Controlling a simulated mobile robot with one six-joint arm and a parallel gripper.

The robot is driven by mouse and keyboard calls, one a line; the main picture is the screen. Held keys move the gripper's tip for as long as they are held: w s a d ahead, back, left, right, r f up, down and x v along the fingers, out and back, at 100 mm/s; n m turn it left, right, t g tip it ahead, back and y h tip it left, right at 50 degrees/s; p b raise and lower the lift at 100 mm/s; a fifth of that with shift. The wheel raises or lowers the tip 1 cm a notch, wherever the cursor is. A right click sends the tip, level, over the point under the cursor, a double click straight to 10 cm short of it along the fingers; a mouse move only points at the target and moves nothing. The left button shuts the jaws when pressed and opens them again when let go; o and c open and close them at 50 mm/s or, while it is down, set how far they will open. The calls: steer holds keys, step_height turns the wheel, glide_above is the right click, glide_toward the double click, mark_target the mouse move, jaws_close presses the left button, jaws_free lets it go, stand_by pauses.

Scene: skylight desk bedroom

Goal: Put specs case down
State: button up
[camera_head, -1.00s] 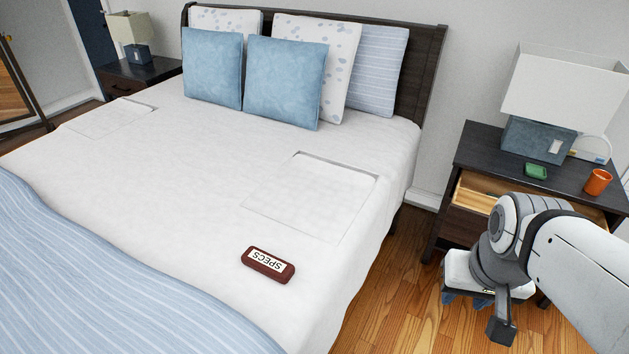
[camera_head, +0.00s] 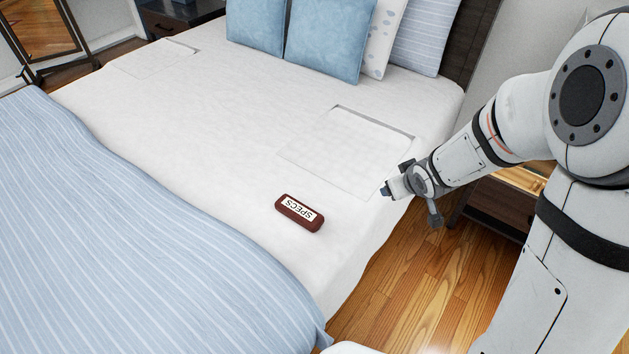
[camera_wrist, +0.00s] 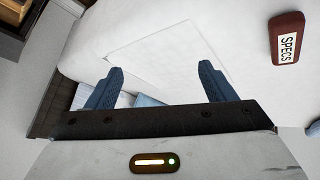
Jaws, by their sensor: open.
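The specs case (camera_head: 299,213) is a dark red-brown case with a white label reading SPECS. It lies flat on the white bed (camera_head: 220,130), near the bed's right edge. My gripper (camera_head: 385,190) is up and to the right of it in the head view, apart from it, at the bed's right side. In the wrist view the case (camera_wrist: 287,38) shows at the upper right, outside the fingers. My gripper (camera_wrist: 160,88) has its two blue fingers spread, with nothing between them.
A blue striped blanket (camera_head: 110,240) covers the near left of the bed. A flat white square (camera_head: 347,150) lies on the bed near my gripper. Blue pillows (camera_head: 328,40) stand at the headboard. An open drawer (camera_head: 520,180) is behind my arm. Wood floor (camera_head: 420,280) lies right of the bed.

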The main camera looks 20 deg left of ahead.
steer(key=a+f+n+y+p, duration=0.1)
steer(key=a+f+n+y, duration=0.3)
steer(key=a, duration=0.5)
steer(key=n+g+y+p, duration=0.1)
steer(key=n+g+y, duration=0.1)
steer(key=g+y, duration=0.15)
glide_toward(299, 209)
steer(key=x, duration=0.2)
steer(key=shift+w+a+f+g, duration=0.1)
steer(key=shift+w+f+g, duration=0.15)
steer(key=shift+w+f, duration=0.1)
steer(key=shift+a+f, duration=0.2)
steer(key=shift+a, duration=0.15)
steer(key=p+x, duration=0.1)
steer(key=x, duration=0.6)
steer(key=shift+s, duration=0.1)
steer(key=shift+r, duration=0.1)
steer(key=c, duration=1.2)
steer(key=shift+r, duration=0.1)
